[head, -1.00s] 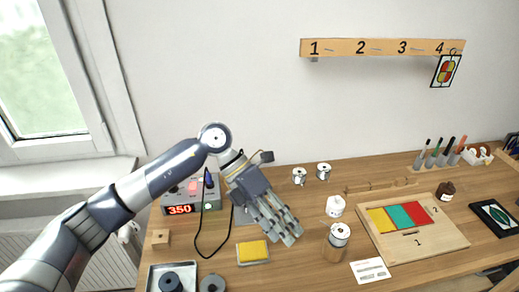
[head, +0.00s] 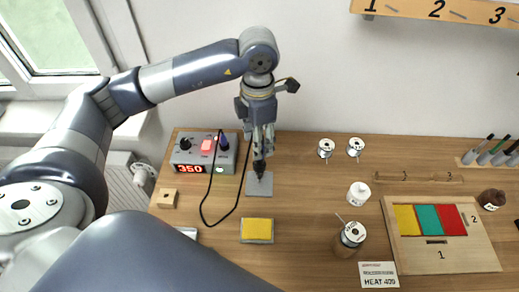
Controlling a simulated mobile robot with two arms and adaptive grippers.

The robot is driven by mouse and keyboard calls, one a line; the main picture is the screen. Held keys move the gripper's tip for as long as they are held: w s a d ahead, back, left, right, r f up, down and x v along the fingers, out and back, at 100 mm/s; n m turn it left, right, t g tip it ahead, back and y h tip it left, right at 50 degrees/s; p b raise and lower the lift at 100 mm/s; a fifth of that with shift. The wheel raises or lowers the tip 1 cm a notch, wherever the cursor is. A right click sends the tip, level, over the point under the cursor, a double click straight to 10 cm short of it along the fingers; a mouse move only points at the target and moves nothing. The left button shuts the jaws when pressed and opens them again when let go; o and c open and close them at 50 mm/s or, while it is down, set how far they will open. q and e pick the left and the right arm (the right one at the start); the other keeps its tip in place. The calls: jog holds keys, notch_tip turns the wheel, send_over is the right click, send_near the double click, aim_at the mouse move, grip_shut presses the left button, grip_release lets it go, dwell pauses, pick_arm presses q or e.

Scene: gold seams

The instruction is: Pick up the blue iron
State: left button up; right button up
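A small blue upright piece, which may be the blue iron's handle (head: 224,141), stands at the right end of the grey control station (head: 206,168) in the head view. A black cord loops over the table between the station and my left gripper. My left gripper (head: 261,160) points straight down over a grey plate (head: 262,186), just right of the station. Its fingertips look close together near a dark, pointed shape; whether they hold anything is unclear. My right gripper is out of view.
A yellow sponge tray (head: 257,230) lies in front of the plate. My own grey arm part covers the lower left.

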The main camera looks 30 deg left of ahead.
aim_at(259, 162)
pick_arm(q)
jog(key=f+p, duration=0.2)
jog(key=f, duration=0.1)
jog(key=f+p, duration=0.1)
jog(key=f, duration=0.1)
jog(key=shift+w+a, duration=0.1)
jog(key=shift+w, duration=0.3)
jog(key=shift+f, duration=0.25)
grip_shut()
